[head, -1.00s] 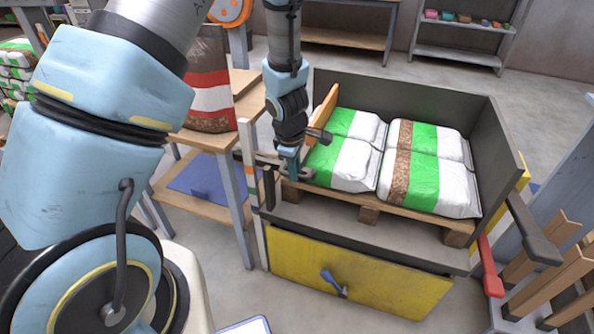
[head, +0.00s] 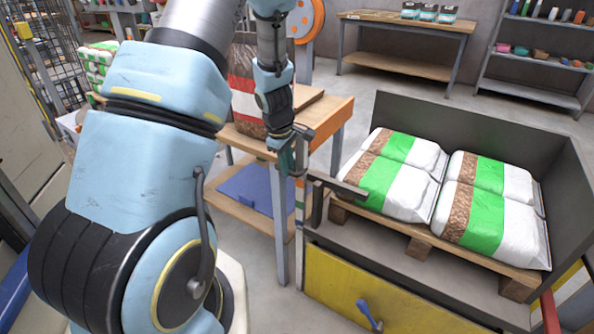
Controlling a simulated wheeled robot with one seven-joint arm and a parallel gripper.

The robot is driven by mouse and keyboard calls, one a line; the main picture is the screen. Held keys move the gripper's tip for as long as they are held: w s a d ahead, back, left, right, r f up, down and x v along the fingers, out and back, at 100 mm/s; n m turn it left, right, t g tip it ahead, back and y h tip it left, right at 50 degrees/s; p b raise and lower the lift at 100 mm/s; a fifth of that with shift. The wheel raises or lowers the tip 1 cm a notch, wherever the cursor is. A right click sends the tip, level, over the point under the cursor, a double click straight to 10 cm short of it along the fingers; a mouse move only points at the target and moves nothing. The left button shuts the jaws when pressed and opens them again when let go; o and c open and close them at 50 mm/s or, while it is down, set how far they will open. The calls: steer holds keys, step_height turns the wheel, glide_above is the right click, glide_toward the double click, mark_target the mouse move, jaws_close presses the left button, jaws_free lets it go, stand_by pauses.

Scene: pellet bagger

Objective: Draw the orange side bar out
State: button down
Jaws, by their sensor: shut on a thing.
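The bar is apart from the bin, whose left side looks open. Bags with white, green and brown bands (head: 385,185) lie on a wooden pallet (head: 420,240) in the bin.
A dark horizontal arm (head: 338,187) sticks out at the bin's front left corner. A yellow front panel (head: 350,285) with a blue handle (head: 368,314) is below. The wooden table with a blue lower sheet (head: 245,190) stands close behind the gripper.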

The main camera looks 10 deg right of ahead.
steer(key=shift+a, duration=0.1)
steer(key=c, duration=0.8)
jaws_free()
steer(key=shift+r, duration=0.1)
